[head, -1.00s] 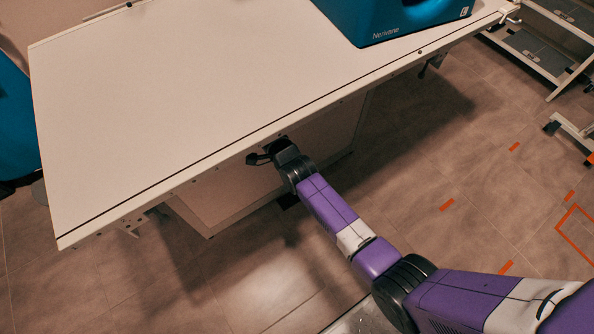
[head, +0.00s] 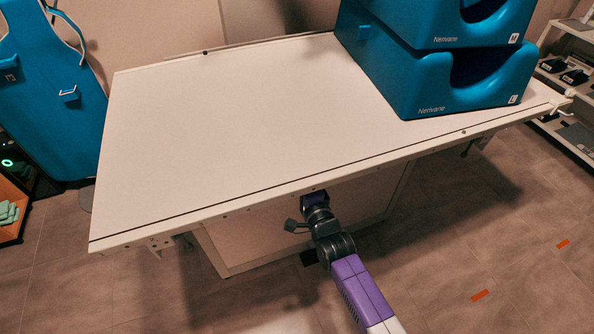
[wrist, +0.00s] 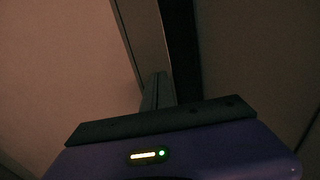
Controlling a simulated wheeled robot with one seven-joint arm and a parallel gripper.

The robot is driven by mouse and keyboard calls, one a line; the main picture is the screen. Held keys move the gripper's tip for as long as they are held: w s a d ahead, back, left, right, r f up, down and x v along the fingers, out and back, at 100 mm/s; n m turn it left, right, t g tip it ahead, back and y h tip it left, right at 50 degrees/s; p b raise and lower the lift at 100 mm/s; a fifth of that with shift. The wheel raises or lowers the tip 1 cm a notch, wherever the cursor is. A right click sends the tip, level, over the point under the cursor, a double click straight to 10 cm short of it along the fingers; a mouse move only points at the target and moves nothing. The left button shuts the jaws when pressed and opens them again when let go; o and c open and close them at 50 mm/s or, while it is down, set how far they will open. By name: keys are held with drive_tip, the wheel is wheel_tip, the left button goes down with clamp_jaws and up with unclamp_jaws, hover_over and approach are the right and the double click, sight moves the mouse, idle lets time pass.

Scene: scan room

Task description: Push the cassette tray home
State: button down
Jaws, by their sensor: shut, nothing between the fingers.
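The white table (head: 230,130) fills the middle of the head view. My gripper's body meets its front edge from below, and the edge hides the fingers there. In the wrist view, my gripper (wrist: 158,92) has its grey fingers together with nothing between them. They point up at a long grey strip (wrist: 143,30) beside a dark gap (wrist: 180,45). I cannot tell whether this strip is the cassette tray's front, or whether the fingers touch it. No tray is clearly visible in the head view.
Blue Nerivane holders (head: 460,80) stand on the table's right end. A pale pedestal (head: 260,235) is under the table. A blue apron (head: 50,90) hangs at the left and a shelf rack (head: 575,80) stands at the right.

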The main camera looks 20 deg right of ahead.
drive_tip(key=s+a+n+g+p, duration=0.15)
drive_tip(key=s+n, duration=0.65)
drive_tip(key=s, duration=2.4)
drive_tip(key=s+d+r+n+g, duration=0.1)
drive_tip(key=s+r+n, duration=0.9)
drive_tip(key=s+r, duration=0.4)
drive_tip(key=shift+s+g, duration=0.35)
drive_tip(key=shift+s, duration=0.85)
